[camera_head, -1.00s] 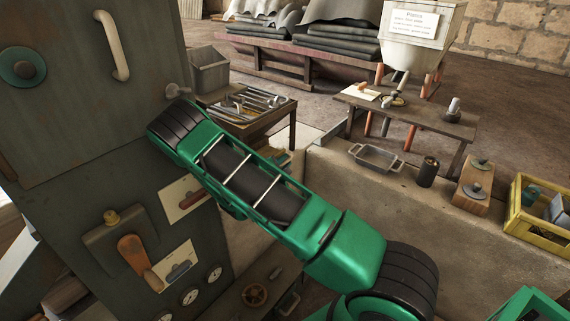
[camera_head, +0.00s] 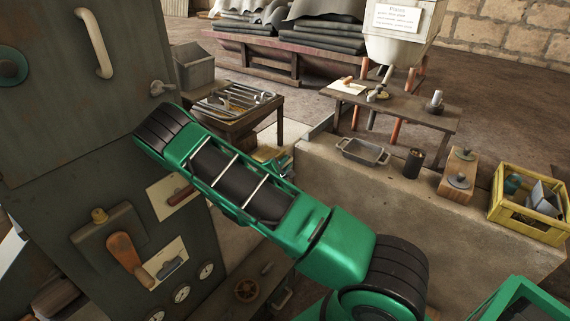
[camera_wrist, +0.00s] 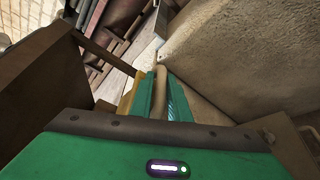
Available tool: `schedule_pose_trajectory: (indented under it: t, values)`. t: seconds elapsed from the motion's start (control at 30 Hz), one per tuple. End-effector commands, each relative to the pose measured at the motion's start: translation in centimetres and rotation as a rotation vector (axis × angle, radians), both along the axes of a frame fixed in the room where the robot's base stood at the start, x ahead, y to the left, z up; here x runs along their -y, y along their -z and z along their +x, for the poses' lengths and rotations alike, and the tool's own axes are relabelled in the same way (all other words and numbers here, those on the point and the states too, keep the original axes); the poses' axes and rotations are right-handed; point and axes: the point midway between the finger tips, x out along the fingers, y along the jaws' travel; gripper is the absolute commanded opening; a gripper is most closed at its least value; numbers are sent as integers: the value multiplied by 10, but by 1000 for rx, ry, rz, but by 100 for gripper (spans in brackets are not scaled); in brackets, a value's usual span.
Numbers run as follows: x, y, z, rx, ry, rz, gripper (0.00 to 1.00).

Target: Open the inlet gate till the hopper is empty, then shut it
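A pale hopper-like tub (camera_head: 404,45) on reddish legs stands at the back, with a paper sign (camera_head: 397,17) on its front. Its inside does not show, so I cannot tell how full it is. No inlet gate can be made out for certain. My gripper (camera_wrist: 157,88) reaches beyond my green arm, low beside the pale stone block. In the wrist view a tan rounded bar (camera_wrist: 158,92) shows between the yellow and green finger parts. I cannot tell whether the fingers press on it. In the head view my arm largely hides the gripper.
A dark cabinet (camera_head: 70,110) with handles, a lever and gauges fills the left. A tool table (camera_head: 240,122) and grey bin (camera_head: 194,70) stand beside it. The stone block (camera_head: 400,205) carries a metal tray (camera_head: 362,150), a dark can (camera_head: 413,163) and a yellow crate (camera_head: 530,225).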

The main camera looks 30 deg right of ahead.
Motion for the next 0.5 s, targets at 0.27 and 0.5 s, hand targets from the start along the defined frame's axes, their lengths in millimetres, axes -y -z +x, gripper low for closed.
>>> schedule_pose_trajectory:
  t: [0.27, 0.5]
  values:
    - [2, 0, 0, 0, 3, 1, 31]
    - [-11, -3, -11, -2, 2, 2, 31]
